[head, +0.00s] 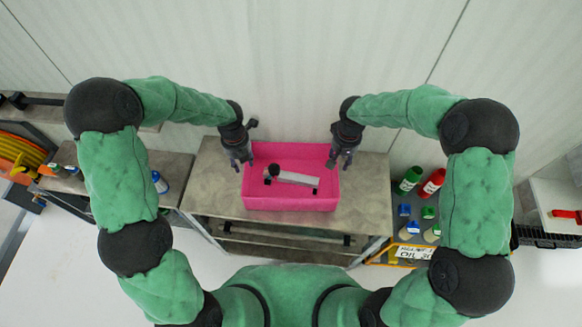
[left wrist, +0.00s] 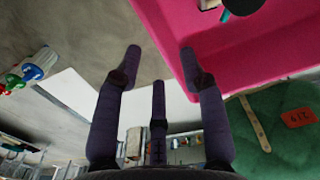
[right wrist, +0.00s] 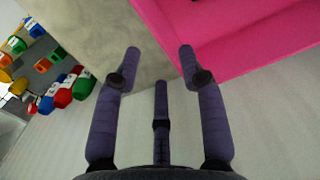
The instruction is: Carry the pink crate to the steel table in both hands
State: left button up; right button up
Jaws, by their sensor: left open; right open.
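The pink crate (head: 290,204) stands on a grey-brown bench against the wall. In the left wrist view the crate wall (left wrist: 185,60) is by one fingertip. My right gripper (head: 342,162) is open at the crate's right side, near its far right corner. In the right wrist view the crate wall (right wrist: 210,60) is beside one finger. I cannot tell whether any finger touches the crate. The steel table cannot be identified for certain.
The bench top (head: 215,190) is bare on both sides of the crate. A blue bottle (head: 160,182) stands on a side bench to the left. The wall is close behind.

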aim_at(246, 177)
pick_arm(q)
jog(key=shift+s+r, duration=0.15)
jog(key=shift+s, duration=0.2)
jog(key=shift+w+f, duration=0.1)
jog(key=shift+f, duration=0.3)
notch_tip(246, 177, down, 10)
jog(key=shift+f, duration=0.1)
pick_arm(e)
jog(key=f, duration=1)
jog(key=shift+s+f, duration=0.25)
jog(key=shift+f, duration=0.05)
pick_arm(q)
grip_shut()
pick_arm(e)
grip_shut()
